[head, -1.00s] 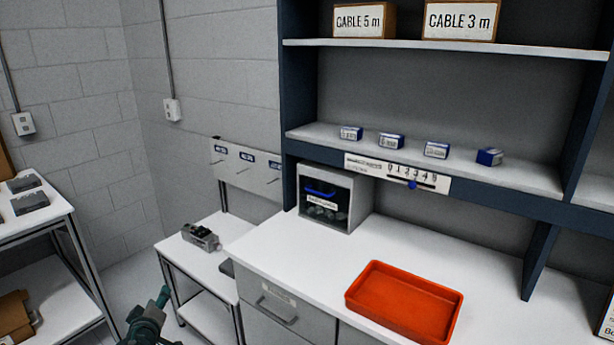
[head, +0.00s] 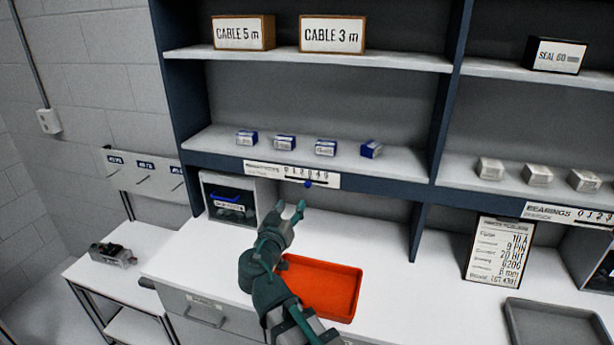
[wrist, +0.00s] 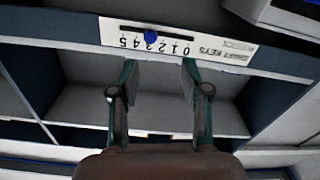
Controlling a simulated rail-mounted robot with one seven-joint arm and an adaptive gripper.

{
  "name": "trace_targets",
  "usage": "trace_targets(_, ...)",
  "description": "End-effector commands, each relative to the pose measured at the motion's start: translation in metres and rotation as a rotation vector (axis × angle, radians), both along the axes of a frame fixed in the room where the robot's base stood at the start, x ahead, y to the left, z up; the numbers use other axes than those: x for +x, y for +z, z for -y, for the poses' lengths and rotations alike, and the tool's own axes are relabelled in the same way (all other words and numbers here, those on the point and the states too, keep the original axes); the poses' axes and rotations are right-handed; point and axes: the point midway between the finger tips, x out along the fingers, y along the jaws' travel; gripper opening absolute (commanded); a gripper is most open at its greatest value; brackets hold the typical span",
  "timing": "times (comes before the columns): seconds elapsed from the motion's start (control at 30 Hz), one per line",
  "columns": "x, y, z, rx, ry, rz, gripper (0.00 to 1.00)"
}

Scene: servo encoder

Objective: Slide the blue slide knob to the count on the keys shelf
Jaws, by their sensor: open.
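The blue slide knob (head: 308,184) sits on the white keys strip (head: 262,170) on the front edge of the blue shelf. It also shows in the wrist view (wrist: 150,37), where the strip reads upside down as shaft keys with digits 0 to 5. The knob is near the middle of the scale, around 2 or 3; I cannot tell exactly. My gripper (head: 290,211) is open and empty, below and in front of the strip. In the wrist view my gripper (wrist: 158,75) has its fingers spread, with the knob beyond the tips, roughly between them and untouched.
Several blue-and-white boxes (head: 285,143) stand on the shelf above the strip. A grey bin (head: 270,196) stands below it at the left. An orange tray (head: 335,285) lies on the white counter (head: 385,285). A sign board (head: 498,250) leans at the right.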

Motion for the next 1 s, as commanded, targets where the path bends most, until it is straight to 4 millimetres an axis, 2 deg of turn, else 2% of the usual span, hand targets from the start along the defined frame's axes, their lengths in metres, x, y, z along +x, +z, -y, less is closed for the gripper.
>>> trace_targets(0.1,0.003,0.007,0.014,0.011,-0.021,0.009,0.47)
trace_targets(0.27,0.019,0.008,0.017,0.011,-0.023,0.009,0.47)
trace_targets(0.7,0.088,0.008,0.032,0.01,-0.021,0.007,0.47)
trace_targets(1.0,0.106,0.006,0.037,0.01,-0.019,0.008,0.47)
